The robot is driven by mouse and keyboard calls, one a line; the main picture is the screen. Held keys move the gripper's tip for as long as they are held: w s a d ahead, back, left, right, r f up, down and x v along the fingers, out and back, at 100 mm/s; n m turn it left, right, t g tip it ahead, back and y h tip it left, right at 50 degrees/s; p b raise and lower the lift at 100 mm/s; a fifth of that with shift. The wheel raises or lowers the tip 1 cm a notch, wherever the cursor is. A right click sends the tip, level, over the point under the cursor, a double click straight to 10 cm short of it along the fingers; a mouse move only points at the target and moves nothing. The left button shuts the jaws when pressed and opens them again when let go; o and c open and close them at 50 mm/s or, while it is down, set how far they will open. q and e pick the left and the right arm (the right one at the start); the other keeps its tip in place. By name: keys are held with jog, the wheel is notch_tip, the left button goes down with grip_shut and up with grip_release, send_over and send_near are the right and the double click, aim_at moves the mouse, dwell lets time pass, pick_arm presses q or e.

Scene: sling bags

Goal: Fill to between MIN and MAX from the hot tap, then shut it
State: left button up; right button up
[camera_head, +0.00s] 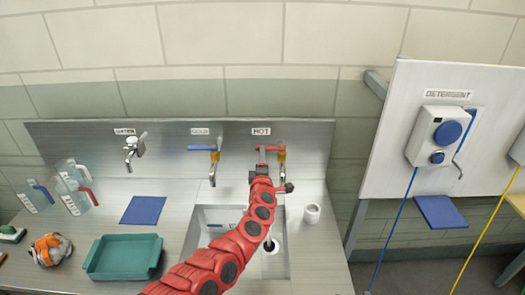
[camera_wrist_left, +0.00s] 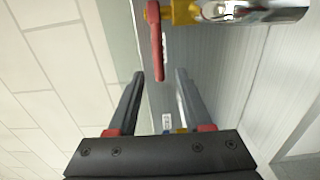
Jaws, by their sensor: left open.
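The hot tap (camera_head: 282,157) is on the steel back panel under a HOT label (camera_head: 261,131). It has a yellow body and a red lever, which shows in the left wrist view (camera_wrist_left: 157,45). My left gripper (camera_wrist_left: 160,73) is open and empty, its fingertips just short of the lever, which lies in line with the gap between them. In the head view my red left arm reaches up over the sink (camera_head: 217,214) to this tap. The arm hides part of the basin. I cannot make out MIN or MAX marks or any water. My right gripper is not in view.
The cold tap (camera_head: 215,157) and another tap (camera_head: 130,146) are left of the hot one. A teal tray (camera_head: 122,257) and a white cup (camera_head: 312,213) flank the sink.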

aim_at(270, 148)
pick_arm(q)
jog(key=w, duration=0.1)
jog(key=w+b, duration=0.1)
jog(key=w, duration=0.2)
jog(key=shift+w+d+f, duration=0.1)
jog(key=shift+w+f, duration=0.15)
jog(key=shift+w, duration=0.15)
jog(key=shift+w+r+b, duration=0.3)
jog(key=shift+w+b, duration=0.15)
jog(key=shift+w, duration=0.1)
grip_shut()
dwell(1.0)
